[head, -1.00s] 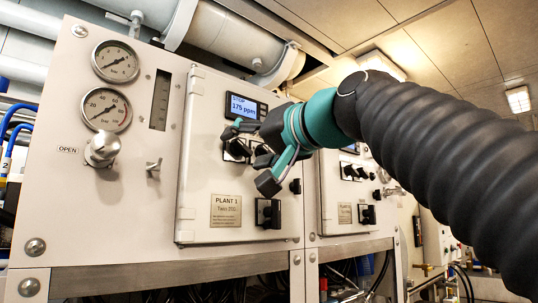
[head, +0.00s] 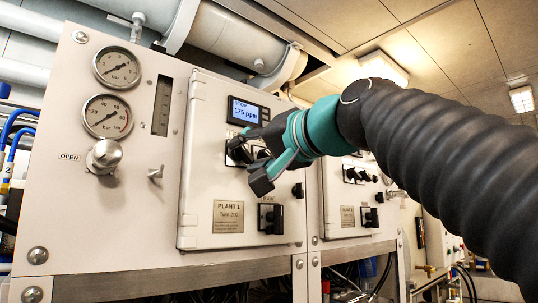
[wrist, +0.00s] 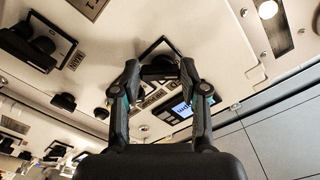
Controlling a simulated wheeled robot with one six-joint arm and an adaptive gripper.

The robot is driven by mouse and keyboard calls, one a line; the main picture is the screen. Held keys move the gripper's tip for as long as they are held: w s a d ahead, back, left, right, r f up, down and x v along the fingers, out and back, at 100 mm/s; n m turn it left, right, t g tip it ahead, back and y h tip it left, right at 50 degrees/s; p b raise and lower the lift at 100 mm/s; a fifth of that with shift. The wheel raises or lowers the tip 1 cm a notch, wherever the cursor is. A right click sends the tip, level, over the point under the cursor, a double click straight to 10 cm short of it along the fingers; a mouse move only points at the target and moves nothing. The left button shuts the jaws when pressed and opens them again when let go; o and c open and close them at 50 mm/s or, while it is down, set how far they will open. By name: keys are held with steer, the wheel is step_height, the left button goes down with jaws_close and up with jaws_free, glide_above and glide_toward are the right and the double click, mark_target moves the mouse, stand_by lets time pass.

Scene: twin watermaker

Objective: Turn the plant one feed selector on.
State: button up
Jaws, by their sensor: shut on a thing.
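The plant one panel (head: 207,190) carries a lit display (head: 243,111) reading "STOP 175 ppm". Below the display, at the left of its row, is a black selector knob (head: 236,152) on a square plate. My gripper (head: 252,158) is at this knob, and its fingers partly hide it in the head view. In the wrist view the same selector knob (wrist: 160,70) sits between the two fingertips, and my gripper is shut on it. The knob's pointer direction and its small label cannot be read clearly. The display (wrist: 182,108) shows below it there.
A main switch (head: 270,216) and a plate marked "PLANT 1" (head: 228,216) are lower on the door. Two gauges (head: 108,116), a valve knob marked "OPEN" (head: 104,156) and a small lever (head: 156,173) are to the left. A second similar panel (head: 345,212) stands to the right.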

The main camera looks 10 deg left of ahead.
steer(key=m+p, duration=0.2)
steer(key=m, duration=0.1)
steer(key=m+p, duration=0.1)
steer(key=m, duration=0.1)
steer(key=shift+s+a+r, duration=0.1)
steer(key=shift+s+r, duration=0.05)
steer(key=shift+r, duration=0.1)
steer(key=shift+m+p, duration=1.2)
steer(key=shift+m, duration=1.1)
steer(key=shift+f, duration=0.1)
steer(key=o, duration=1.1)
steer(key=shift+o, duration=0.2)
steer(key=shift+s, duration=0.1)
steer(key=v, duration=1.2)
steer(key=shift+a, duration=0.1)
